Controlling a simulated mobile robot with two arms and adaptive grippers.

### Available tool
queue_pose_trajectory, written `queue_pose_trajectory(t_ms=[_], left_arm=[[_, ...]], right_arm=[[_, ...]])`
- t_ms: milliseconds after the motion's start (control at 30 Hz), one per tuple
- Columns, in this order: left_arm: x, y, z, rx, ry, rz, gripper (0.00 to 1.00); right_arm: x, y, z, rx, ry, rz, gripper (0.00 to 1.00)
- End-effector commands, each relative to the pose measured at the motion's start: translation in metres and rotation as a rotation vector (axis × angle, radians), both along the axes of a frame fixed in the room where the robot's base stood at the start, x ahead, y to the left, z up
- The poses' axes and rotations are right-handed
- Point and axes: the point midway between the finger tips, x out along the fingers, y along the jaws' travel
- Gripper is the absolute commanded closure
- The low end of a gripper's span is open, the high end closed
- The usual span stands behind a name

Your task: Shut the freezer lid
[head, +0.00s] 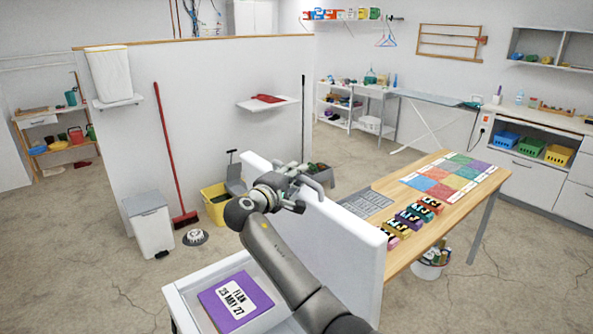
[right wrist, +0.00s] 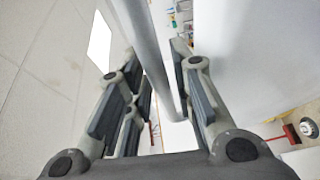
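The freezer (head: 185,305) is at the bottom of the head view, its top open. Its thick white lid (head: 340,235) stands raised, close to upright. A purple box (head: 237,300) labelled "FLAN 25 MAY 27" shows inside. My right gripper (head: 298,190) is at the lid's upper edge, by a grey bar handle (head: 322,177). In the right wrist view a grey bar (right wrist: 153,50) runs between the spread fingers (right wrist: 160,100). The fingers look open around it; contact is unclear. My left gripper is not in view.
A wooden table (head: 400,262) with coloured blocks (head: 412,217) stands just behind the lid, with a bucket (head: 432,262) below. A white bin (head: 150,225), red broom (head: 168,150) and yellow mop bucket (head: 215,203) stand by the partition.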

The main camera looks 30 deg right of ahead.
Motion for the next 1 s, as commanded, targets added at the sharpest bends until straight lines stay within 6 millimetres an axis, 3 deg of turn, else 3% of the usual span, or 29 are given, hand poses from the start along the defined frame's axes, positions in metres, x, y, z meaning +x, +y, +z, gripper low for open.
queue_pose_trajectory(t_ms=[367,567,1000], left_arm=[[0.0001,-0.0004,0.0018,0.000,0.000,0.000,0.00],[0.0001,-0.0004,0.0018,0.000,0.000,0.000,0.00],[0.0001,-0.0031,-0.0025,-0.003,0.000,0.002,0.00]], right_arm=[[0.0028,-0.0061,-0.0009,0.000,-0.001,0.000,0.77],[0.0028,-0.0058,-0.0009,0.000,-0.001,0.000,1.00],[0.0028,-0.0088,-0.0039,-0.009,0.000,-0.001,1.00]])
